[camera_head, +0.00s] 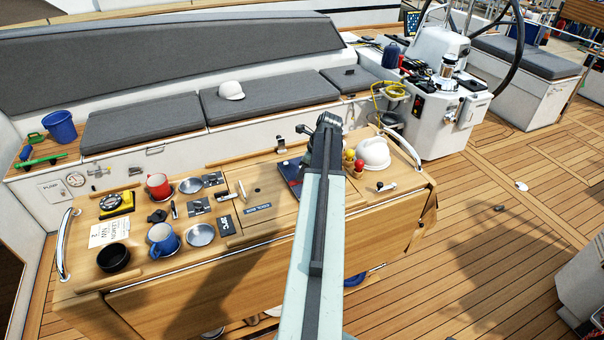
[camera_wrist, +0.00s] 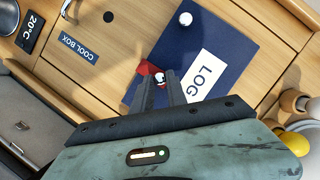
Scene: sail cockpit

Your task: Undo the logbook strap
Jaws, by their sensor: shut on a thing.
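The navy logbook (camera_wrist: 221,45) with its white LOG label (camera_wrist: 204,76) lies on the wooden table, and part of it shows in the head view (camera_head: 291,172). A red tab (camera_wrist: 147,67), apparently the end of the logbook strap, shows at the fingertips of my gripper (camera_wrist: 163,80). A small white and dark round piece sits between the fingers. My gripper is shut on the strap end, low over the logbook. The rest of the strap cannot be made out. A white round stud (camera_wrist: 186,19) stands on the logbook's far part. In the head view my arm hides the fingertips.
The cool box lid (camera_head: 258,212) is left of the logbook. Mugs (camera_head: 164,238), plates and a black bowl (camera_head: 113,258) crowd the table's left side.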

